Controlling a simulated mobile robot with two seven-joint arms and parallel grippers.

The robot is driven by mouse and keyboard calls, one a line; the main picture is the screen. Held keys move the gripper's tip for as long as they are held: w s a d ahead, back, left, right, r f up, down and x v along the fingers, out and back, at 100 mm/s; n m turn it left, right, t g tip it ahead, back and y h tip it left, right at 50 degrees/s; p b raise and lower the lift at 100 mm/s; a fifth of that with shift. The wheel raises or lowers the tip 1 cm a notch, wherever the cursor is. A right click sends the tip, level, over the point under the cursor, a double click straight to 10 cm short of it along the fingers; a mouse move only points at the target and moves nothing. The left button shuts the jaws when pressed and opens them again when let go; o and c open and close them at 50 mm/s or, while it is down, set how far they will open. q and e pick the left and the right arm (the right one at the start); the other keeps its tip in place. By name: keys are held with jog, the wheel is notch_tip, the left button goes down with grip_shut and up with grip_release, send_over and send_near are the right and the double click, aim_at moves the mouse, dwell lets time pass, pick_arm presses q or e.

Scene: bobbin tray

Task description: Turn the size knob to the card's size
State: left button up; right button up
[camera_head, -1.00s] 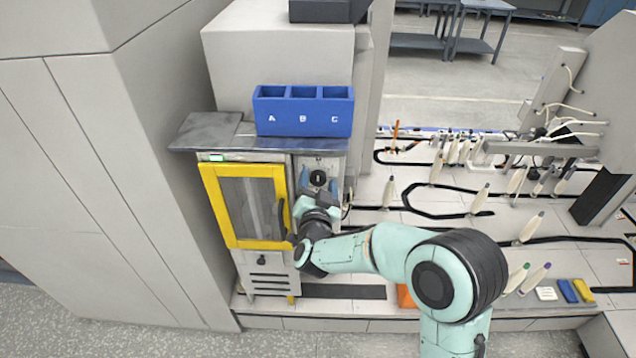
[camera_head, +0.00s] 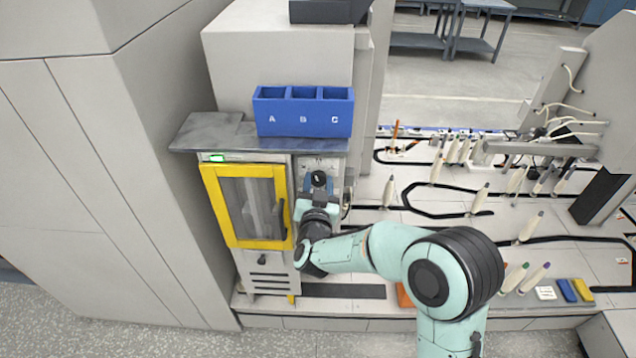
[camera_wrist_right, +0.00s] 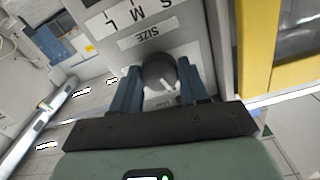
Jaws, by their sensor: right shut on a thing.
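The dark round size knob (camera_head: 318,178) is on the grey panel right of the yellow-framed door. In the right wrist view the knob (camera_wrist_right: 158,70) sits between the blue fingers of my right gripper (camera_wrist_right: 160,84), which is shut on it. The "SIZE" label (camera_wrist_right: 146,33) and the letters S, M and L (camera_wrist_right: 137,12) appear upside down beyond it. The knob's pointer cannot be read. A small white card-like piece (camera_head: 546,293) with faint marks lies at the far right; its print is too small to read. My left gripper is not in view.
The yellow-framed door (camera_head: 246,207) is closed, just left of my right gripper. A blue bin (camera_head: 303,127) marked A, B, C stands on the dark top above. Blue (camera_head: 568,291) and yellow (camera_head: 584,290) blocks lie beside the white piece. Pale bobbins stand along the right.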

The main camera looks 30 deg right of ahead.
jog(key=n+p, duration=0.1)
jog(key=n, duration=0.3)
jog(key=shift+r+n, duration=0.1)
jog(key=shift+n, duration=0.2)
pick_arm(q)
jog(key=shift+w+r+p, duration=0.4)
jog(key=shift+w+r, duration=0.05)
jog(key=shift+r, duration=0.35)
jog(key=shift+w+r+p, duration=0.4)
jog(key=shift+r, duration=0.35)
pick_arm(e)
jog(key=shift+n, duration=2)
jog(key=o, duration=1.1)
jog(key=shift+c, duration=0.2)
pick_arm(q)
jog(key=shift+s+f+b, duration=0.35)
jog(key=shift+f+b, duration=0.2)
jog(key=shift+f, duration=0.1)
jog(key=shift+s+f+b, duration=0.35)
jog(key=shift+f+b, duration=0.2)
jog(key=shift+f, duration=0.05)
pick_arm(e)
jog(key=v, duration=1.3)
jog(key=shift+s+a, duration=0.15)
